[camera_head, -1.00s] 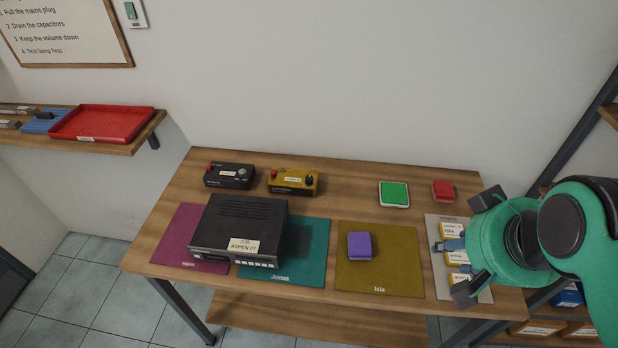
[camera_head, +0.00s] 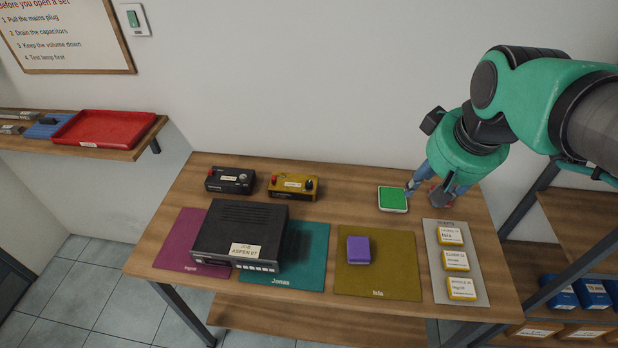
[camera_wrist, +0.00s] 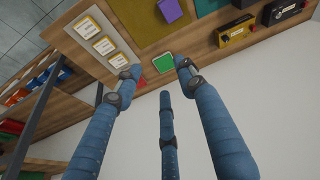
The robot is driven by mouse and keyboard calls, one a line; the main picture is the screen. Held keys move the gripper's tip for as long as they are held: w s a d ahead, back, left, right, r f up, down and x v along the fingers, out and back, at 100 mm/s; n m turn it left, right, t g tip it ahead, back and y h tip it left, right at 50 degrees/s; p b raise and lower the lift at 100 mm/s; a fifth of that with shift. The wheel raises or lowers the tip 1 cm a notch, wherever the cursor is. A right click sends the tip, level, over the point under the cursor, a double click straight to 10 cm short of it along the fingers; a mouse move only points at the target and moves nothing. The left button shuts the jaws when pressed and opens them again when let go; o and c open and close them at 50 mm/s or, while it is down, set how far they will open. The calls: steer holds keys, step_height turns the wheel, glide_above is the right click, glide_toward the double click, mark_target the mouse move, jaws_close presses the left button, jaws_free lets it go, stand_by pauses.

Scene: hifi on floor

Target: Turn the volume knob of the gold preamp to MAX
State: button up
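The gold preamp (camera_head: 293,187) stands at the back of the wooden table, right of a black unit of similar shape. It has a red part at its left and a dark knob (camera_head: 309,184) at its right; the knob's setting is too small to read. In the wrist view the gold preamp (camera_wrist: 236,34) is at the upper right. My gripper (camera_head: 428,193) is over the back right of the table, well to the right of the preamp, near the green and red pads. In the wrist view its blue fingers (camera_wrist: 158,72) are spread apart with nothing between them.
A black unit (camera_head: 230,179) stands left of the preamp. A large black deck (camera_head: 240,226) sits in front on coloured mats. A green pad (camera_head: 393,199) and a purple block (camera_head: 358,249) lie to the right. A label card (camera_head: 440,282) is at the right edge. Bare table separates preamp and green pad.

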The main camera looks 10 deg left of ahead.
steer(key=w+a+n+g+p, duration=0.15)
steer(key=w+a, duration=0.35)
steer(key=w, duration=0.5)
steer(key=n+g+p, duration=0.3)
steer(key=n+p, duration=0.2)
steer(key=n, duration=0.3)
glide_above(309, 182)
step_height(309, 182, down, 19)
steer(key=shift+s+f, duration=0.1)
steer(key=shift+f, duration=0.05)
steer(key=shift+f, duration=0.1)
step_height(309, 182, down, 14)
steer(key=shift+r, duration=0.2)
jaws_close()
